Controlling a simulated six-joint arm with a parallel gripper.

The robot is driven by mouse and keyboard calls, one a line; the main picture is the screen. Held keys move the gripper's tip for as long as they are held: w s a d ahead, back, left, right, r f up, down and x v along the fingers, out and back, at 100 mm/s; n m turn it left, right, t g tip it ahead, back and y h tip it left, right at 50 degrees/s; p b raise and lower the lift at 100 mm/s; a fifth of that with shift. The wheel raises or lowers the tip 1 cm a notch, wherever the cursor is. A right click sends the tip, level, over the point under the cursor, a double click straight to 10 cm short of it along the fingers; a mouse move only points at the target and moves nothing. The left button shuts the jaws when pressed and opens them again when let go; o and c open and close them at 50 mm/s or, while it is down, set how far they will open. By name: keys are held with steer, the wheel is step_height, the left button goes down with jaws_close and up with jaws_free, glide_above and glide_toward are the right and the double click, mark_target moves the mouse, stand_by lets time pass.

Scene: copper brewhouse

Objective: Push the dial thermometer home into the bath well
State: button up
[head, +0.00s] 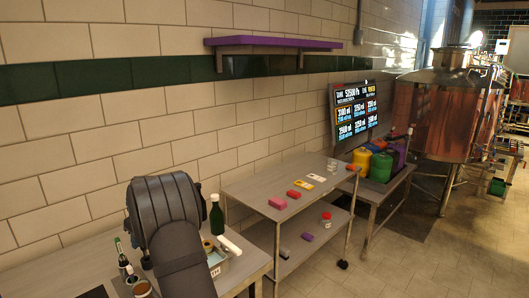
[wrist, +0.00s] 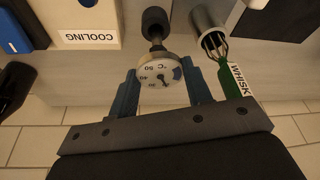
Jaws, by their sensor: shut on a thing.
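In the wrist view the dial thermometer (wrist: 160,72) has a round white face marked in °C and sits between the two blue fingers of my gripper (wrist: 159,68), which is shut on it. Its short stem points away from me toward a dark, rounded cylindrical piece (wrist: 155,22), which may be the bath well. The stem's end meets or overlaps this piece; I cannot tell how deep it sits. In the head view my dark arm hides the thermometer and gripper.
A green-handled whisk (wrist: 232,85) stands in a metal cup (wrist: 207,18) close right of the thermometer. A box labelled COOLING (wrist: 88,38) is at left. In the head view a green bottle (head: 216,216) stands beside my arm, and a steel cart (head: 262,190) is further right.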

steer(key=shift+r, duration=3.4)
steer(key=shift+d, duration=0.1)
steer(key=w+d, duration=0.1)
steer(key=d, duration=0.5)
steer(key=w+d, duration=0.1)
steer(key=d, duration=0.3)
steer(key=shift+w+r, duration=0.25)
steer(key=shift+w, duration=0.1)
steer(key=d, duration=1.1)
steer(key=shift+w+r, duration=0.15)
steer(key=shift+w, duration=0.25)
steer(key=shift+f, duration=2.7)
steer(key=o, duration=1.1)
steer(key=shift+o, duration=0.2)
